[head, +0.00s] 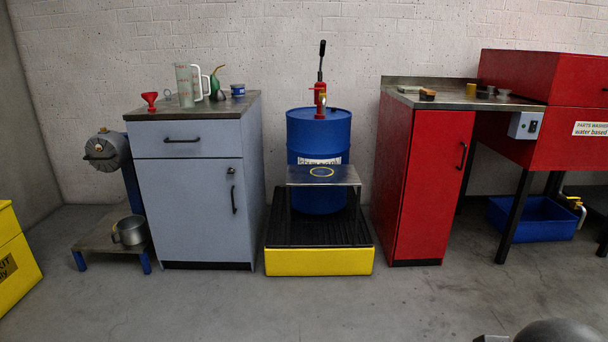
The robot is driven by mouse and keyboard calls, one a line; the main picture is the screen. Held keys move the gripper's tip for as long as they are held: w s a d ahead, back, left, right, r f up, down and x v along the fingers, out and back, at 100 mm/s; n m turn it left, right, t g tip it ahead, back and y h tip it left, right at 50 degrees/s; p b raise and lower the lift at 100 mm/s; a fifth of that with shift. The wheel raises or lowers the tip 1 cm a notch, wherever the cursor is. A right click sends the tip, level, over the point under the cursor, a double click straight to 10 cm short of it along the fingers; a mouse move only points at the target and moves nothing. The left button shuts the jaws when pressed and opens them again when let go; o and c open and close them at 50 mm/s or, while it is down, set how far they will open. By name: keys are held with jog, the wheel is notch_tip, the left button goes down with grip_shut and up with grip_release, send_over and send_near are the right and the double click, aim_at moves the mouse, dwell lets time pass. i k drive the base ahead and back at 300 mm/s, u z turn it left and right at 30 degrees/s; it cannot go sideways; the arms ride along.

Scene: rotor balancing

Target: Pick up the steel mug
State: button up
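A steel mug (131,231) stands upright on a low platform with blue legs at the left, in front of a grey tank on a blue post. Its open rim faces up and its handle points left. No gripper touches it. My gripper is not in view. A dark rounded shape shows at the bottom right edge, likely part of my arm, far from the mug.
The low platform (88,232) stands beside a grey-blue cabinet (190,208). A yellow box (15,262) is at the far left. A yellow spill pallet (318,262) bears a blue drum (305,132). A red cabinet (418,190) stands to the right. The front floor is clear.

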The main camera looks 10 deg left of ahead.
aim_at(132, 230)
jog(key=u, duration=0.3)
jog(key=i, duration=1.85)
jog(key=u, duration=1.6)
jog(key=i, duration=1.4)
jog(key=u, duration=1.1)
jog(key=i, duration=0.55)
jog(key=u, duration=0.2)
